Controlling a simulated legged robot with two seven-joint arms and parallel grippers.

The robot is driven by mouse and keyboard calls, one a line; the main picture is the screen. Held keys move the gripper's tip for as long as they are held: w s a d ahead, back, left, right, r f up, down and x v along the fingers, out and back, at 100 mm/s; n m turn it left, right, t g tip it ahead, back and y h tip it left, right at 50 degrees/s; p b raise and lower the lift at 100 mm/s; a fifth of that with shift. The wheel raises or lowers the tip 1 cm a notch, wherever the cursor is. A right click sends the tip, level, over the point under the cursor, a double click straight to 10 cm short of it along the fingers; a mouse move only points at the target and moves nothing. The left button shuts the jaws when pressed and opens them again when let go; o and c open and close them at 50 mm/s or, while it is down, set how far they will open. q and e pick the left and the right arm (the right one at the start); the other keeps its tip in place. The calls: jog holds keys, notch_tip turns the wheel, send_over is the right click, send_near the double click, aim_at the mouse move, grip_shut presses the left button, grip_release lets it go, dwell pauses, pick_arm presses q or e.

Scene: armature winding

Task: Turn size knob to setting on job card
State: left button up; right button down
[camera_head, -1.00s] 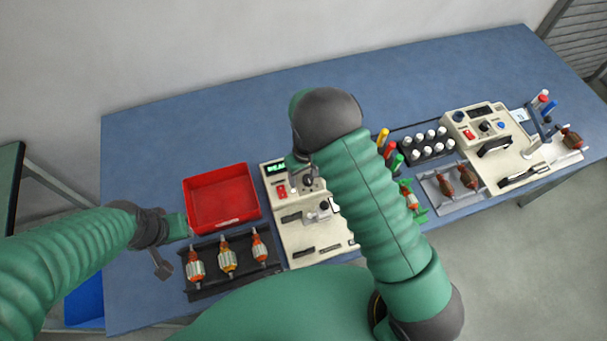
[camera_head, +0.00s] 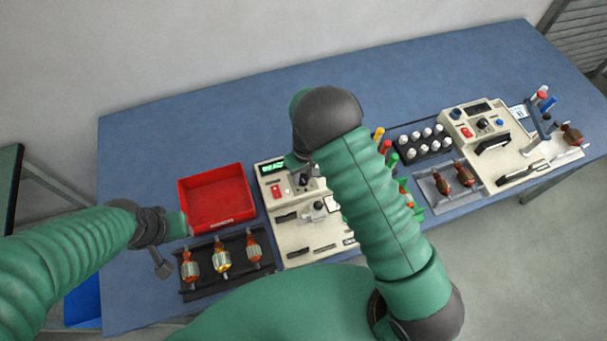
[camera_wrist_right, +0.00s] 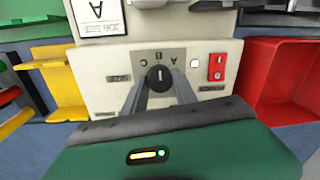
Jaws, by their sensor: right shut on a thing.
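The size knob (camera_wrist_right: 159,78) is a round black dial with a white mark on the cream front panel of the winding machine (camera_wrist_right: 120,72). Letters A, B and C are printed in an arc beside it and appear upside down in the right wrist view. The mark points roughly toward the middle letter. My right gripper (camera_wrist_right: 160,88) is shut on the knob, one finger on each side.
A red bin (camera_head: 182,205) and a black tray (camera_head: 205,290) with three armatures sit left of the machine. A red switch (camera_wrist_right: 217,67) and a white button (camera_wrist_right: 195,63) are close to the knob. A second machine (camera_head: 520,155) stands right. The table's back is clear.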

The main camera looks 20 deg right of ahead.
jog(key=shift+w+d, duration=0.1)
jog(key=shift+d, duration=0.1)
jog(key=shift+a+r+m, duration=0.15)
jog(key=shift+a+m, duration=0.15)
jog(key=shift+m, duration=1.1)
jog(key=shift+d+m, duration=0.2)
jog(key=shift+m, duration=1)
jog(key=m, duration=0.2)
jog(key=shift+a+m+t+p, duration=0.1)
jog(key=shift+m+t+p, duration=0.2)
jog(key=shift+m+p, duration=0.1)
pick_arm(q)
jog(key=shift+a+r, duration=0.2)
jog(key=shift+r, duration=0.2)
pick_arm(e)
jog(key=shift+m, duration=0.6)
